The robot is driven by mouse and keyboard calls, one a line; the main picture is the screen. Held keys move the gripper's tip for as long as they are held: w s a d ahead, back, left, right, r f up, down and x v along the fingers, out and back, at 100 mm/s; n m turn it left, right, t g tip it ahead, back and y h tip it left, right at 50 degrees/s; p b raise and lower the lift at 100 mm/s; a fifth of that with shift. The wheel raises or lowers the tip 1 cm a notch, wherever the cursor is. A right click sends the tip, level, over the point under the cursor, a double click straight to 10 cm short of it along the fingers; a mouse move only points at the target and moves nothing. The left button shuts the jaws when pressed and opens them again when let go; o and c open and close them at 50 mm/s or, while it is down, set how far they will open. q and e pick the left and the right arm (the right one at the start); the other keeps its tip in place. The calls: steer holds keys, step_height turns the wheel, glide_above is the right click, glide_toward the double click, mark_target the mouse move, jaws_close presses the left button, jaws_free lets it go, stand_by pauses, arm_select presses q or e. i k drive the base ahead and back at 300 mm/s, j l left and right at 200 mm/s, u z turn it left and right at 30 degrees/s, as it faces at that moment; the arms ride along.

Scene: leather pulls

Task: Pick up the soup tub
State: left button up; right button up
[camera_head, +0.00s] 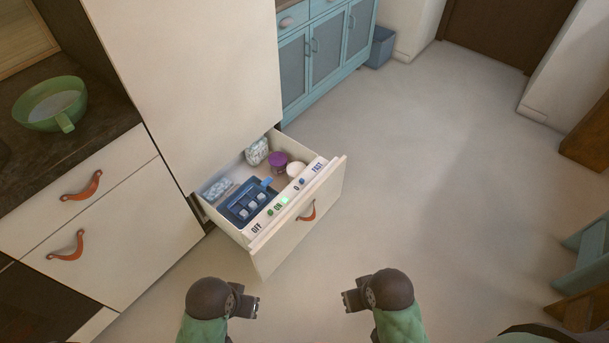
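An open white drawer (327,199) stands out low in front of the tall cabinet. In it are a purple round tub (279,160) and a white round tub (296,170), side by side near the back right. I cannot tell from here which one is the soup tub. My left gripper (256,307) and my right gripper (347,301) are both in front of the drawer, apart from it and from the tubs. Nothing shows in either one. Their fingers are too small to tell whether they are open.
The drawer also holds a blue tray (236,211) with small cubes, a pale patterned packet (257,151) and another packet (217,189). Its front ledge has labels and coloured buttons. A green cup (50,104) stands on the left counter.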

mark_target(294, 169)
steer(key=i+l+u, duration=0.1)
steer(key=i+l, duration=0.3)
steer(key=l, duration=0.25)
steer(key=i+l+u, duration=0.25)
steer(key=i+l, duration=0.15)
steer(key=l, duration=0.3)
steer(key=i+l, duration=0.2)
steer(key=l, duration=0.2)
steer(key=i+l+u, duration=0.15)
steer(key=l, duration=0.2)
